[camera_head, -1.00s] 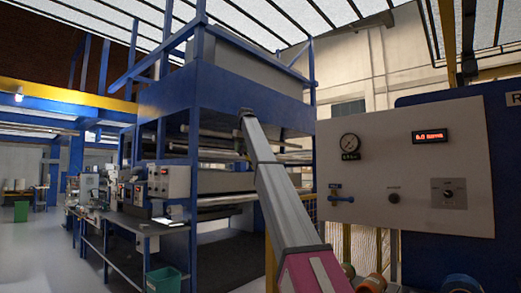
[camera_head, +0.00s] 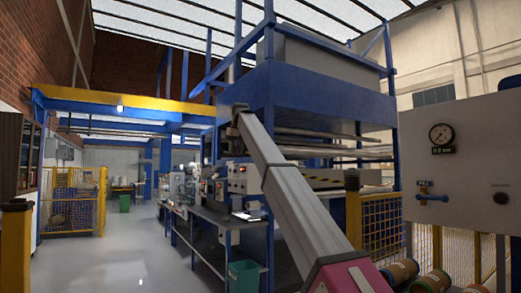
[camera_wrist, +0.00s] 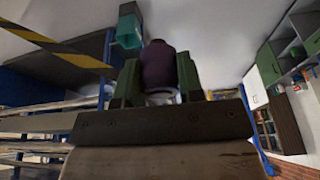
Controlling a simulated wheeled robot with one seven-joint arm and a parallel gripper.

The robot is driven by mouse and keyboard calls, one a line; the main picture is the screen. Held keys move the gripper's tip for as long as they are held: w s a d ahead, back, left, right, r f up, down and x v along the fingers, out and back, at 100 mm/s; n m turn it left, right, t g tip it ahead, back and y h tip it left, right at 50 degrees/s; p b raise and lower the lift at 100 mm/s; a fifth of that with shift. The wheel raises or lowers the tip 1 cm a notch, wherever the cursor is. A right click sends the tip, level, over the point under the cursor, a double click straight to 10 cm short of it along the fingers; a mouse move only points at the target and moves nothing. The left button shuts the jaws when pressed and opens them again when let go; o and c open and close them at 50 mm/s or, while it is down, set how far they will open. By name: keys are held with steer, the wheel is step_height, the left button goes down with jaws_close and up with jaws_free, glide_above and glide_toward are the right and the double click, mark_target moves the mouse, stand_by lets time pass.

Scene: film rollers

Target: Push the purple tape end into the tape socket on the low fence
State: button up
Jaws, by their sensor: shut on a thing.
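My gripper (camera_wrist: 159,72) shows in the wrist view, its two green fingers shut on a dark purple piece (camera_wrist: 158,62), which looks like the purple tape end. A low yellow mesh fence (camera_head: 382,222) stands right of my arm. Another yellow mesh fence (camera_head: 74,205) stands farther off at the left. I cannot make out a tape socket on either.
A blue-framed machine (camera_head: 318,115) stands behind my arm, with a workbench (camera_head: 205,228) and a green bin (camera_head: 244,275). A grey panel with a gauge (camera_head: 455,165) and several rolls (camera_head: 402,270) are at the right. Grey floor (camera_head: 125,255) lies open at the left.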

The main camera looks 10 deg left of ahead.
steer(key=s+a+f+n, duration=0.1)
steer(key=s+a+f, duration=0.1)
steer(key=s+a, duration=1.2)
steer(key=s+a+f+n, duration=0.1)
steer(key=s+a+n, duration=0.1)
steer(key=s+a, duration=1.15)
steer(key=s+a+f+n, duration=0.1)
steer(key=s+a, duration=0.2)
steer(key=s, duration=0.9)
steer(key=s+a+f+g+y, duration=0.1)
steer(key=s+a, duration=0.2)
steer(key=s, duration=1)
steer(key=s+a+f+n, duration=0.1)
steer(key=s+a, duration=0.2)
steer(key=s, duration=0.9)
steer(key=shift+d+f, duration=0.15)
steer(key=shift+f, duration=3.55)
steer(key=shift+f, duration=0.55)
steer(key=o, duration=1.1)
steer(key=v, duration=1)
steer(key=shift+d+r, duration=0.15)
steer(key=shift+r, duration=0.25)
